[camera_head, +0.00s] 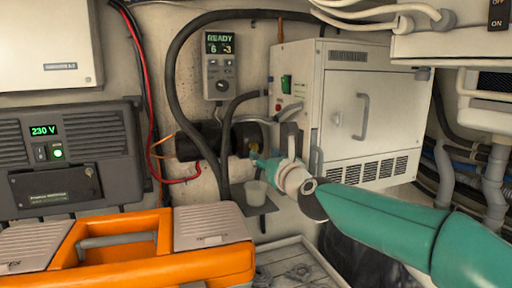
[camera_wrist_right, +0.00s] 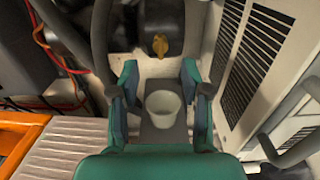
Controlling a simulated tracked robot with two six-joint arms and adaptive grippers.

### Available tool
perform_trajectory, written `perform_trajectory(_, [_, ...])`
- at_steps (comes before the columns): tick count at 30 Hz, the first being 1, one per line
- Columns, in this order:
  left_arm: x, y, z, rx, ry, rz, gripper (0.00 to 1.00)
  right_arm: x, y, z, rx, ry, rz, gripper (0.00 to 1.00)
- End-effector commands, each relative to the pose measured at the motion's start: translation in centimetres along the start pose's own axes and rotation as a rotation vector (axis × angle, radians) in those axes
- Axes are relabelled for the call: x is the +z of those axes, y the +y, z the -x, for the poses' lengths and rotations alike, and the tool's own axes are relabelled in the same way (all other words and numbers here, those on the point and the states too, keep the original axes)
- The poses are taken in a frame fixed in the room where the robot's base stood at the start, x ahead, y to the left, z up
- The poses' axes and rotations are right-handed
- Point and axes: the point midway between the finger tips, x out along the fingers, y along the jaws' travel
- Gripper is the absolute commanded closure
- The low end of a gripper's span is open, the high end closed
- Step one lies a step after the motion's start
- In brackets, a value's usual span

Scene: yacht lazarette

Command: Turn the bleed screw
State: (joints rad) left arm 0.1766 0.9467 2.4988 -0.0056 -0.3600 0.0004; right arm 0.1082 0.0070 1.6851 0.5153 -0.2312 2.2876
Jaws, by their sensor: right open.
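The bleed screw appears as a small yellow wing-shaped knob (camera_wrist_right: 160,45) on the dark cylindrical pump body, ahead of my fingers in the right wrist view. In the head view only a bit of yellow (camera_head: 254,149) shows there, partly hidden by my gripper. My right gripper (camera_head: 260,163) reaches in from the right, close to the pump's end. In the right wrist view my right gripper (camera_wrist_right: 160,80) is open, its two teal fingers apart with nothing between them touching. The screw stays clear of both fingers. My left gripper is not in view.
A white cup (camera_wrist_right: 162,108) stands on a small dark shelf (camera_head: 262,208) below the pump (camera_head: 195,142). A white cabinet (camera_head: 340,110) is close on the right. Dark hoses (camera_head: 176,75) run around the pump. An orange toolbox (camera_head: 150,262) fills the lower left.

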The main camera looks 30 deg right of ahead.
Motion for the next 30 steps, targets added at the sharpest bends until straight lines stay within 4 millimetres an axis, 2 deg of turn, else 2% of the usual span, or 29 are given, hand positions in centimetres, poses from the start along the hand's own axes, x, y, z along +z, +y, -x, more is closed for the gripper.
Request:
perform_trajectory(3, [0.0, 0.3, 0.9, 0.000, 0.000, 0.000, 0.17, 0.2, 0.0, -2.6, -0.001, 0.002, 0.001, 0.53])
perform_trajectory(9, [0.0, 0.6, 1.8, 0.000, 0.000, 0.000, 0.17, 0.2, -0.1, -5.5, -0.001, 0.002, 0.000, 0.53])
perform_trajectory(15, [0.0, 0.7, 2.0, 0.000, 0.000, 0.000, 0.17, 0.1, -0.1, -6.7, -0.001, 0.000, 0.000, 0.53])
perform_trajectory(23, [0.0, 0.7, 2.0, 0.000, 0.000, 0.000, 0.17, 0.0, -0.1, -6.8, -0.002, 0.000, 0.000, 0.53])
perform_trajectory(26, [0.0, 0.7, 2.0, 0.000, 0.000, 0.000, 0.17, 0.0, -0.1, -6.8, -0.002, 0.000, 0.000, 0.66])
perform_trajectory(30, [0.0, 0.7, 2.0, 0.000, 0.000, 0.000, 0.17, 0.0, -0.1, -6.8, -0.002, 0.000, 0.000, 0.90])
